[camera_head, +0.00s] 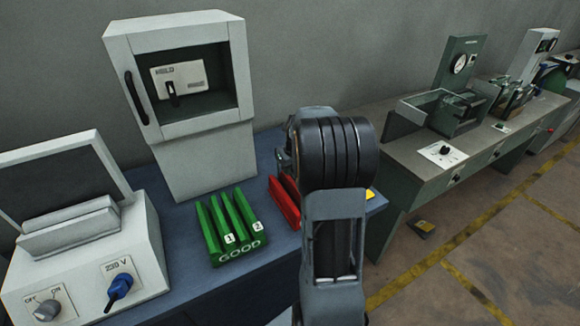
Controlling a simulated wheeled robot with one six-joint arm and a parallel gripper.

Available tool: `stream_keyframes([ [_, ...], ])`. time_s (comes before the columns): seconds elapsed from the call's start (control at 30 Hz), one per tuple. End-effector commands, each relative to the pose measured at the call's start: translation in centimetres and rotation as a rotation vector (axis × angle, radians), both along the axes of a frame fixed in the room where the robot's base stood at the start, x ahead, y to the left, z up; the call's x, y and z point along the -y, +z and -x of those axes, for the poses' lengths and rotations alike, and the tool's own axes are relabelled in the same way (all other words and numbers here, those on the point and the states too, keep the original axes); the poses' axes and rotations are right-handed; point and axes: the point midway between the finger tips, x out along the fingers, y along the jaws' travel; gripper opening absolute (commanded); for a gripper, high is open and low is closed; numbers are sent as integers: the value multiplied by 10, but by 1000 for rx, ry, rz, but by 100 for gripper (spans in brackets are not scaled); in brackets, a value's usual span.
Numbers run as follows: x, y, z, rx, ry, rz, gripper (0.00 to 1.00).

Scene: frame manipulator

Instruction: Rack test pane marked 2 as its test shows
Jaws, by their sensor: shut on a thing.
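A green rack marked GOOD (234,254) stands on the blue bench, with several upright green fins. White tags marked 1 (229,239) and 2 (257,227) show at its front; I cannot tell whether they mark slots or panes. A red rack (286,203) stands to its right, mostly hidden behind my arm. My arm rises in the middle of the view and hides its own end, so I see neither my jaws nor anything in them. I cannot make out a separate pane marked 2.
A tall grey cabinet marked HOLD (190,140) with an open-fronted window stands at the back. A test box with an OFF/ON knob and blue 230 V plug (120,287) is front left. A bit of yellow (370,194) shows right of my arm. Another bench (445,170) with instruments stands right.

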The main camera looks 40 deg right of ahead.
Motion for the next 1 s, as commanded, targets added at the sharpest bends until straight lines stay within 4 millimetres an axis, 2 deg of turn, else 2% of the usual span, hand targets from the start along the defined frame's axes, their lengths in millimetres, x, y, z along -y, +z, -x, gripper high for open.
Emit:
stream_keyframes([
  [0.6, 0, -6, 0, 2, 0, 1, 0],
  [0.63, 0, -6, 0, 2, 0, 1, 26],
  [0.9, 0, -6, 0, 1, 0, 0, 52],
  [1.0, 0, -6, 0, 1, 0, 0, 53],
])
